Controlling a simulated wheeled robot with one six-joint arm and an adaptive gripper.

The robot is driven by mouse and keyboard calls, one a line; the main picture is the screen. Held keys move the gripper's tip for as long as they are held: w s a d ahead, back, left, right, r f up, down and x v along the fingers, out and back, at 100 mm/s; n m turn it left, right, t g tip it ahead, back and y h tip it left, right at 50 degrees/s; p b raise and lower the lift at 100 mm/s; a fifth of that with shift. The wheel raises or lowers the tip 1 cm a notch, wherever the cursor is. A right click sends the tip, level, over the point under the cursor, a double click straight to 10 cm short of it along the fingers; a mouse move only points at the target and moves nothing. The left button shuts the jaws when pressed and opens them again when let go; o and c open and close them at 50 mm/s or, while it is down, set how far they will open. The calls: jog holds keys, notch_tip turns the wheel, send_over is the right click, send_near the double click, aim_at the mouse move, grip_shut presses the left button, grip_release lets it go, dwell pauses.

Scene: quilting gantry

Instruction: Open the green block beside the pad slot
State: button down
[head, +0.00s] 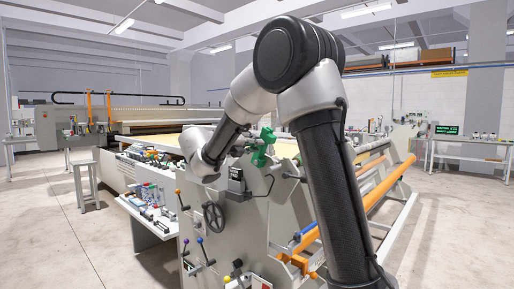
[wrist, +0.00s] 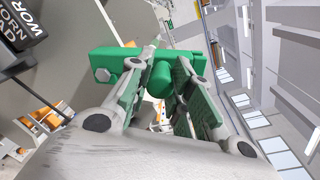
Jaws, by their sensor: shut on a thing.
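The green block (head: 262,147) sits on the upper part of the grey machine side plate in the head view, beside my arm's end. In the wrist view the green block (wrist: 104,62) shows as a long green bar with a bolt-like end and a rounded green part. My gripper (wrist: 168,75) has its two fingers around the rounded green part and is shut on it. Part of the green block is hidden behind the fingers. I cannot make out the pad slot in either view.
A black handwheel (head: 213,216) and several ball-ended levers stick out from the machine side plate. A shelf (head: 150,218) with small parts is at the left. Orange and grey rollers (head: 385,205) run along the right.

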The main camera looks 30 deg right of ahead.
jog(key=shift+w+a+f+n+g, duration=0.1)
jog(key=shift+w+a+n, duration=0.2)
jog(key=shift+w+n, duration=0.55)
jog(key=shift+w+a+f+n+g, duration=0.1)
jog(key=shift+w+a+n, duration=0.2)
jog(key=shift+w+n, duration=0.55)
jog(key=shift+w+a+n+g, duration=0.1)
jog(key=shift+w+a+n, duration=0.2)
jog(key=shift+w+n, duration=0.5)
jog(key=shift+s, duration=0.15)
jog(key=c, duration=1.2)
grip_release()
jog(key=shift+c, duration=0.2)
jog(key=shift+a, duration=0.1)
jog(key=f+v, duration=0.1)
jog(key=v, duration=1)
jog(key=shift+a+r, duration=0.4)
jog(key=shift+r, duration=0.1)
